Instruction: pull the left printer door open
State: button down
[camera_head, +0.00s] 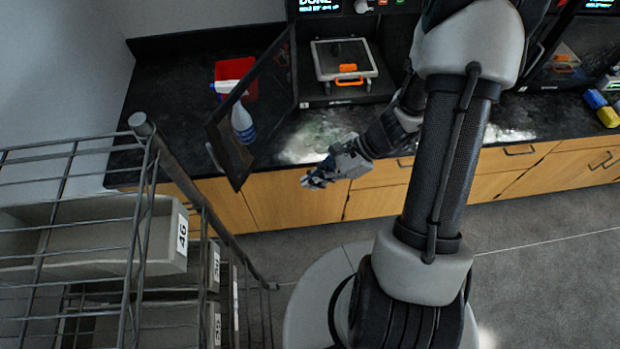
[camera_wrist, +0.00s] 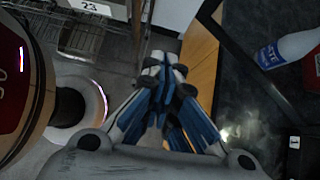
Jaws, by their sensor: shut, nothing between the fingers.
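The left printer (camera_head: 345,65) stands on the black counter with its chamber uncovered, showing a bed plate with an orange clip. Its dark framed door (camera_head: 232,152) stands swung wide open to the left, out past the counter's front edge. My gripper (camera_head: 308,182) is in front of the wooden cabinet fronts, to the right of the door's free edge and apart from it. In the wrist view my gripper (camera_wrist: 165,62) has its blue-padded fingers together with nothing between them.
A spray bottle (camera_head: 242,122) and a red bin (camera_head: 235,76) stand on the counter behind the door. A wire rack (camera_head: 140,200) with labelled grey bins is at the left. A second printer (camera_head: 565,60) and coloured blocks (camera_head: 606,115) are at the right.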

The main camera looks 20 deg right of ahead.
jog(key=s+d+r+p, duration=0.2)
jog(key=s+d+r, duration=0.2)
jog(key=r, duration=0.3)
jog(key=shift+s+d+p, duration=0.3)
jog(key=shift+s+d, duration=0.1)
jog(key=shift+d, duration=0.45)
jog(key=shift+r, duration=0.1)
